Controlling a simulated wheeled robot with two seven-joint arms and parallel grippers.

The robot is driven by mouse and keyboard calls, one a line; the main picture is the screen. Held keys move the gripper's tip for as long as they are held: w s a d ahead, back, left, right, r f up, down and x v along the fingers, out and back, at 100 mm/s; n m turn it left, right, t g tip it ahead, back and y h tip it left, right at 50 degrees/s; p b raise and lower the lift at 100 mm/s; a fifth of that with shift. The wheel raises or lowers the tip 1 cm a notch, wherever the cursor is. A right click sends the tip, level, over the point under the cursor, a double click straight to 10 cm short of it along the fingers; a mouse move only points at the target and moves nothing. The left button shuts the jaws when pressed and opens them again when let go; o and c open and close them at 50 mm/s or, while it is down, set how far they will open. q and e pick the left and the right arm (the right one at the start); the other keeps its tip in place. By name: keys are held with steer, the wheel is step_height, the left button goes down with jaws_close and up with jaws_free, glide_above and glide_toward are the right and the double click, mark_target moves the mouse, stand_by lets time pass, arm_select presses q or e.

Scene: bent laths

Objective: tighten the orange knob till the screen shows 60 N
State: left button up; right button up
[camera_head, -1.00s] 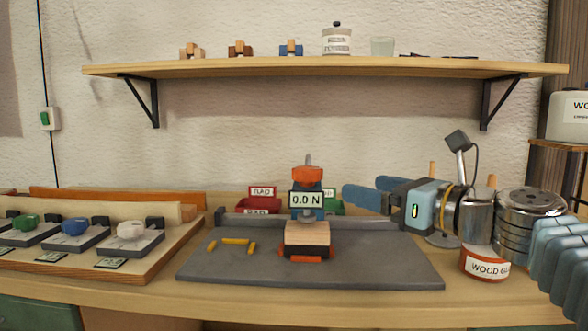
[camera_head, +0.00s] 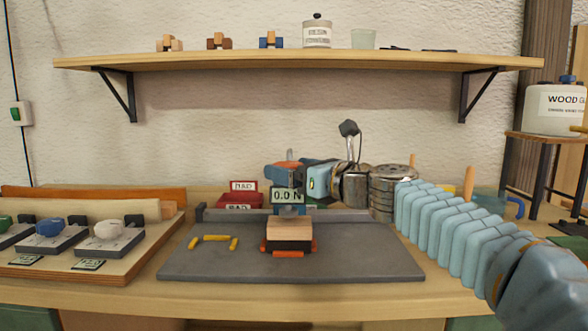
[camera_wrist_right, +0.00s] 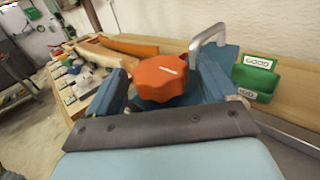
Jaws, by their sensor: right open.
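The orange knob (camera_head: 288,166) tops the clamp device above its screen (camera_head: 286,195), which reads 0.0 N. In the right wrist view the orange knob (camera_wrist_right: 158,82) lies between two blue fingers, with a pale mark on its top. My right gripper (camera_head: 284,171) is open around the knob; whether a finger touches it I cannot tell. It also shows in the right wrist view (camera_wrist_right: 163,75). A wooden block (camera_head: 289,229) sits under the screen on the grey board (camera_head: 360,262). My left gripper is not in view.
Red and green bins stand behind the clamp, including a green bin (camera_wrist_right: 254,80) labelled GOOD. A wooden rack with several coloured knobs (camera_head: 105,231) is at left. The board's right part is bare.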

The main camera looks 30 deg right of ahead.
steer(key=c, duration=1)
steer(key=shift+c, duration=0.2)
